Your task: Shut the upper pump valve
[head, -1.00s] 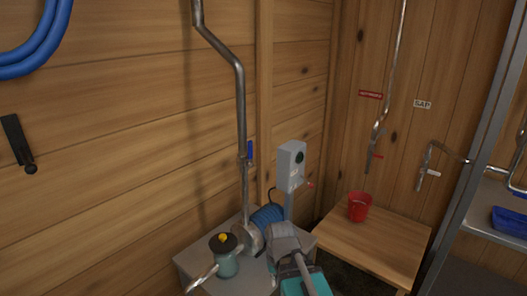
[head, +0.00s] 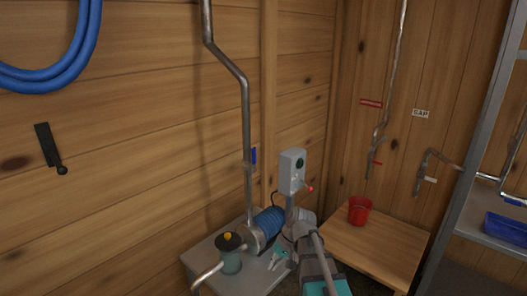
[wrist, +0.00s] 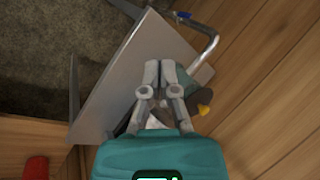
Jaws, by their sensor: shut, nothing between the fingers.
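The upper pump valve has a blue lever (head: 253,156) on the steel riser pipe (head: 246,110) above the pump. The lever looks upright, alongside the pipe. The blue pump (head: 268,221) sits on a grey bench (head: 205,258). My gripper (head: 276,262) is low over the bench, to the right of the strainer jar and well below the blue lever. In the wrist view, its fingers (wrist: 160,72) are together and empty above the bench top. A second blue handle (wrist: 183,16) shows on a bent pipe there.
A jar with a dark lid and yellow knob (head: 229,252) stands beside the pump. A grey switch box (head: 291,171) on a post is right of the riser. A red bucket (head: 360,210) stands on a wooden table (head: 375,250). A metal rack (head: 485,130) is at right.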

